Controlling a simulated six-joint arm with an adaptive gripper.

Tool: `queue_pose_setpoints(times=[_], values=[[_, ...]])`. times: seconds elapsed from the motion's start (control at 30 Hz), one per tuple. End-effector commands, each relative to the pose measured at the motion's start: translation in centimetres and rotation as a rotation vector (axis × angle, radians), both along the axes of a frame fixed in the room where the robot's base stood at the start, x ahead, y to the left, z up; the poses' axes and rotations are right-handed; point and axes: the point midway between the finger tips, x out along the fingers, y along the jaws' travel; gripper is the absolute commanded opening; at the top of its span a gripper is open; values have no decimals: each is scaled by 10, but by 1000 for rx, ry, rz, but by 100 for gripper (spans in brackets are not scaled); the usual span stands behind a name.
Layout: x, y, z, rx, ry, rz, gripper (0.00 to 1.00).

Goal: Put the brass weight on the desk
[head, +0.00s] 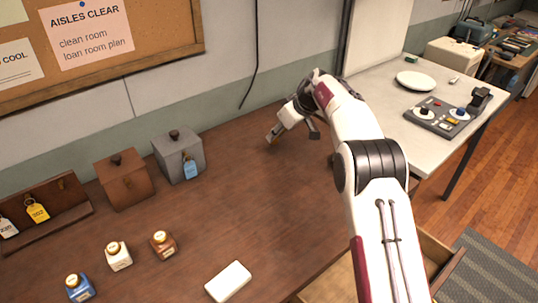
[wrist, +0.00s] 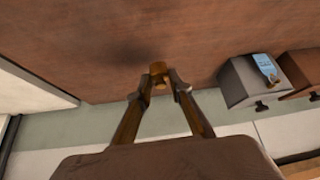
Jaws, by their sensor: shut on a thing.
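The brass weight (wrist: 158,69) is a small brass-coloured piece held between the fingertips of my gripper (wrist: 161,84) in the wrist view. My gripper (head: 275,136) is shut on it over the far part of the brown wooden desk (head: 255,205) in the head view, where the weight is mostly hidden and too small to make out. The desk top (wrist: 215,30) also fills the upper wrist view. A soft shadow lies on the desk near the weight; I cannot tell whether the weight touches the surface.
A grey box (head: 180,155) with a blue tag and a brown box (head: 124,180) stand left along the wall. Small bottles (head: 118,256) and a white block (head: 228,282) are nearer. A white table (head: 390,125) stands right. The desk's middle is clear.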

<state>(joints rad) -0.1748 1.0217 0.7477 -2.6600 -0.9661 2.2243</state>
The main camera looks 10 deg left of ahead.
Motion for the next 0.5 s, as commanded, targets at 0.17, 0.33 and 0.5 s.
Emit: queue_pose_setpoints(times=[0.17,0.33,0.5], values=[[0,0,-26,-1,2,0,0],[0,0,-37,0,0,-1,0],[0,0,-39,0,-1,-1,0]])
